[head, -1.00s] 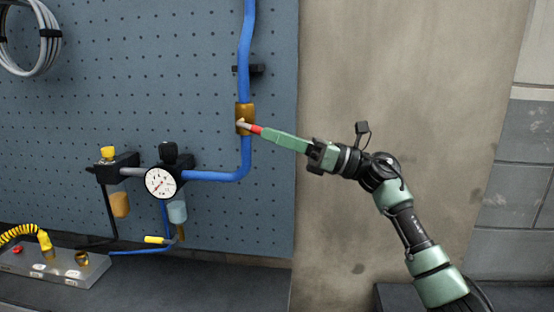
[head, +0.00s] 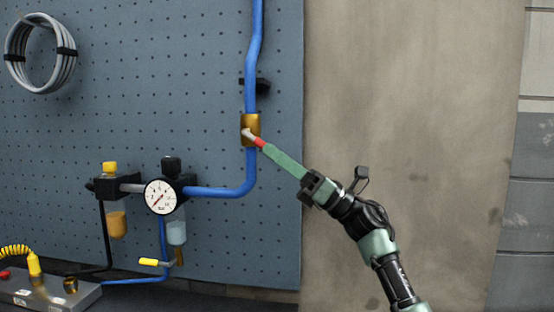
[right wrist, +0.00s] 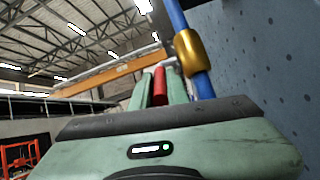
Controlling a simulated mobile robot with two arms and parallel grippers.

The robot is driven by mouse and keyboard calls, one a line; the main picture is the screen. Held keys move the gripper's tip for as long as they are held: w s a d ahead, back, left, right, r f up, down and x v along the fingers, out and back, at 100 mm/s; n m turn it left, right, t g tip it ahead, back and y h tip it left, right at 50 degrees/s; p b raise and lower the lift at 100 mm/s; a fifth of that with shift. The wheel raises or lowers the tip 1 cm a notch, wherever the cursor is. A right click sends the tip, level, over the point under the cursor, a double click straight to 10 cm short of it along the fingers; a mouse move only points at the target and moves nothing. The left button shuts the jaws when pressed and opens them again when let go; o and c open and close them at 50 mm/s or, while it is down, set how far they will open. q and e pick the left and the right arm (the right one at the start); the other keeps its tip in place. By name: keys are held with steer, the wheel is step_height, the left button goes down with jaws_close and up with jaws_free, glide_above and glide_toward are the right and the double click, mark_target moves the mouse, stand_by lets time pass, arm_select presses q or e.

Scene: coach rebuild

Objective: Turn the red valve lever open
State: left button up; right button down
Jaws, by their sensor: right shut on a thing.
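The red valve lever (head: 260,142) sticks out to the lower right from the brass valve body (head: 251,126) on the blue vertical pipe. Its pale metal root shows at the valve; its outer part is hidden between my fingers. My right gripper (head: 275,152) is shut on the lever, with its arm coming up from the lower right. In the right wrist view the red lever (right wrist: 160,86) sits between the green fingers, left of the brass valve (right wrist: 190,50). My left gripper is in neither view.
A pressure gauge (head: 160,197) and filter bowls hang on the pegboard (head: 110,110) left of the pipe. A coiled grey hose (head: 40,53) hangs at upper left. A grey box (head: 45,294) stands at lower left. Bare wall (head: 400,90) lies right of the board.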

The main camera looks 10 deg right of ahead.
steer(key=c, duration=1.4)
jaws_free()
steer(key=b+v, duration=0.2)
steer(key=v, duration=0.5)
steer(key=shift+s+d+f+b, duration=0.1)
steer(key=shift+d+f+b, duration=0.15)
steer(key=shift+b, duration=0.05)
